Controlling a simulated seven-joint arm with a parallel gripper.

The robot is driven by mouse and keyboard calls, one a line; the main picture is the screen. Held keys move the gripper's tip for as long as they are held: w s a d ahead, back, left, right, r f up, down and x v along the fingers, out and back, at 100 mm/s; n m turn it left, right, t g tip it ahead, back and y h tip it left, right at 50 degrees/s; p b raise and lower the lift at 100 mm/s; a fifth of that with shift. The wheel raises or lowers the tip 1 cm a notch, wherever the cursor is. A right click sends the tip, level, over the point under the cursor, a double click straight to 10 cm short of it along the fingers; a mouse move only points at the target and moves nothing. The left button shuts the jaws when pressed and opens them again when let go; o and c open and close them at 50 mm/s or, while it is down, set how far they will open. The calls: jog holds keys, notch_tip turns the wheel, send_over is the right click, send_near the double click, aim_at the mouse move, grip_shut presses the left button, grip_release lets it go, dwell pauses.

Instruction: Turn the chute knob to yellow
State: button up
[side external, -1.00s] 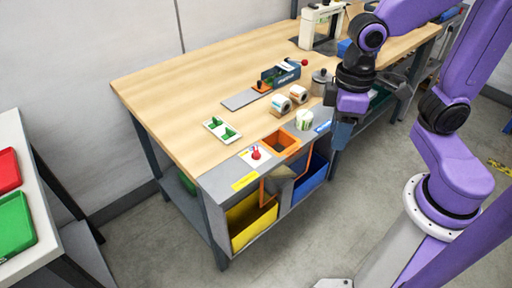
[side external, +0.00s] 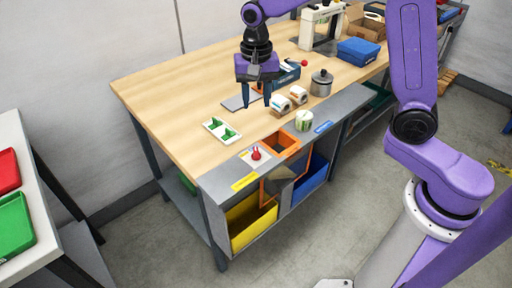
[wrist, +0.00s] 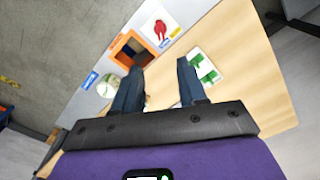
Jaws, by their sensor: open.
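The red chute knob (side external: 256,153) stands on a small white plate on the grey front strip of the bench. In the wrist view the knob (wrist: 160,29) is near the top, beyond my fingers. I cannot tell which way it points. The orange-framed chute opening (side external: 270,143) is just right of it. A yellow label (side external: 245,181) lies to its front left, a blue label (side external: 323,127) to its right. My gripper (side external: 257,103) is open and empty, pointing down above the wooden top behind the knob, apart from it.
A white tray with green parts (side external: 222,131) lies left of the knob. Label rolls (side external: 281,104), a white-and-green roll (side external: 304,121) and a metal pot (side external: 321,83) stand to the right. A yellow bin (side external: 250,222) and a blue bin (side external: 312,177) sit below.

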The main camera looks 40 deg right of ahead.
aim_at(256, 151)
notch_tip(256, 151, down, 18)
jog(key=shift+w+r, duration=0.1)
jog(key=shift+r, duration=0.15)
dwell(0.4)
jog(key=shift+c, duration=0.3)
grip_shut()
